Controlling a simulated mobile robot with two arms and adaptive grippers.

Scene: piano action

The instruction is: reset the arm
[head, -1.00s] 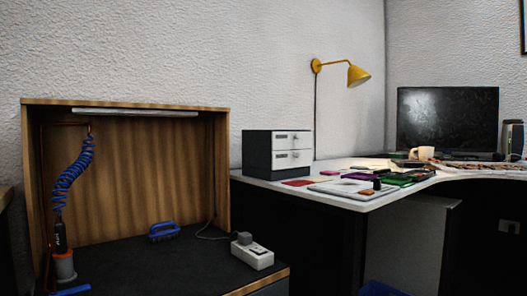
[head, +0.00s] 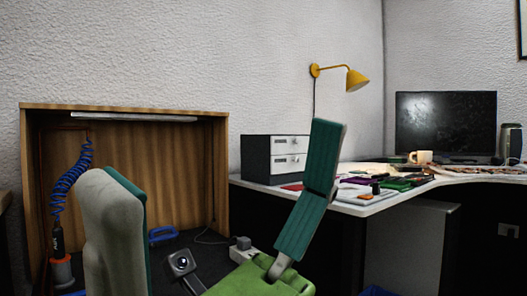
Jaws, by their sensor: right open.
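My right gripper (head: 222,150) is large in the foreground of the head view, pointing up. Its two fingers with teal pads stand wide apart, with nothing between them. One finger is at the left in front of the wooden booth, the other leans in front of the white desk's left end. Its green body shows at the bottom edge. My left gripper is not in view.
Behind the gripper is a wooden booth (head: 221,165) with a coiled blue hose (head: 72,178), a blue-handled item (head: 162,235) and a power strip (head: 240,252). To the right, a white desk (head: 375,204) bears a drawer box (head: 290,155), a mug (head: 420,157) and a monitor (head: 446,125). A yellow lamp (head: 356,80) hangs above.

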